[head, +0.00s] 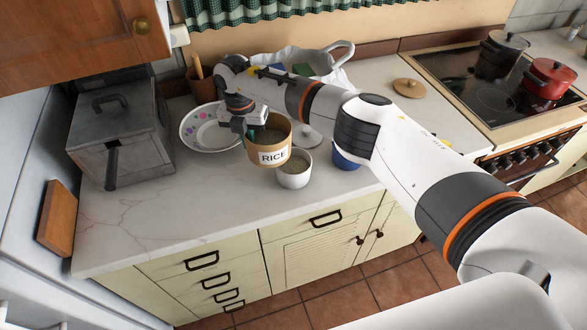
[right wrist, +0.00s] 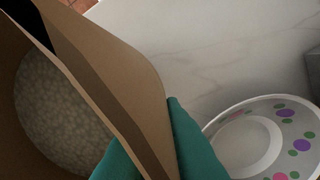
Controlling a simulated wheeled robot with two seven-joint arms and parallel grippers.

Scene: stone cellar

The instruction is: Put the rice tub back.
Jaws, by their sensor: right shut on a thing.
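The rice tub (head: 272,157) is a tan, open-topped tub with a white RICE label. My right gripper (head: 243,123) is shut on its rim at the left side. In the right wrist view, the teal fingertips (right wrist: 165,150) pinch the tub's wall (right wrist: 125,95), and pale rice (right wrist: 60,105) lies inside. The tub is behind and slightly left of a small white bowl (head: 294,175) with greyish contents. I cannot tell whether the tub touches the counter. My left gripper is not in view.
A dotted plate (head: 190,133) lies left of the tub, a grey metal box (head: 118,140) farther left. A blue cup (head: 345,160) is partly hidden by my right arm. A wooden lid (head: 409,88) lies near the hob (head: 457,75). The front left counter (head: 170,215) is clear.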

